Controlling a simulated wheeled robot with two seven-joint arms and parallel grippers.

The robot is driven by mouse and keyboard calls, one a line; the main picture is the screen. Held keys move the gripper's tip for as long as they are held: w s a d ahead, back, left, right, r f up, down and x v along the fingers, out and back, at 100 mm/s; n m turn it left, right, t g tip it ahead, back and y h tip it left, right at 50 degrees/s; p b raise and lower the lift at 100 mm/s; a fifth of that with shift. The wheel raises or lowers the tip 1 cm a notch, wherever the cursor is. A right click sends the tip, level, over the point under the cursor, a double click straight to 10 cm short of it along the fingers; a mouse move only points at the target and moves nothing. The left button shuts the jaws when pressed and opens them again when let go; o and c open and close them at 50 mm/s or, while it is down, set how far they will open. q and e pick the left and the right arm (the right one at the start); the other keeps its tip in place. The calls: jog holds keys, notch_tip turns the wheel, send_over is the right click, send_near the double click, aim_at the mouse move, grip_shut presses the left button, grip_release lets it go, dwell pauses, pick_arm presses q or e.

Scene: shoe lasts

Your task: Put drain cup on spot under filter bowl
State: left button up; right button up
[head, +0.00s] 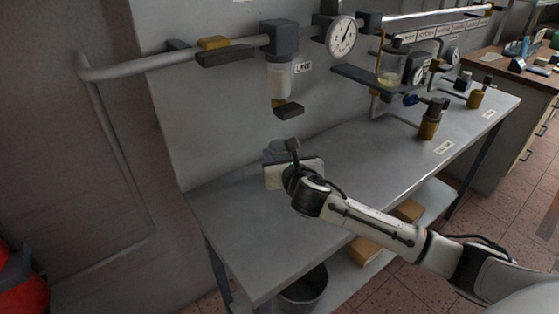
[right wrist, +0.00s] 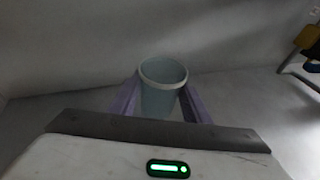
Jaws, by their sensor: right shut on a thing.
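The drain cup (right wrist: 162,88) is a pale blue-grey open cup, upright between the two purple fingers of my right gripper (right wrist: 160,103). In the head view the cup (head: 276,149) shows only partly, behind my right gripper. It is low over the back of the grey bench; I cannot tell whether its base touches. The filter bowl (head: 280,80) is a clear, whitish bowl under a dark block on the wall pipe, with a yellow and black drain fitting (head: 287,107) below it. The cup is below this fitting and slightly left in the picture. The spot is not visible. My left gripper is out of view.
The grey bench (head: 240,240) is clear to the left and front. A brass and black valve (head: 430,119) stands on the bench. A dark bin (head: 303,290) is beneath.

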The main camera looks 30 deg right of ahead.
jog(key=shift+w+f, duration=0.2)
jog(key=shift+f, duration=0.75)
jog(key=shift+f, duration=0.1)
jog(key=o, duration=1)
jog(key=shift+s, duration=0.1)
jog(key=v, duration=1.2)
jog(key=shift+p, duration=0.35)
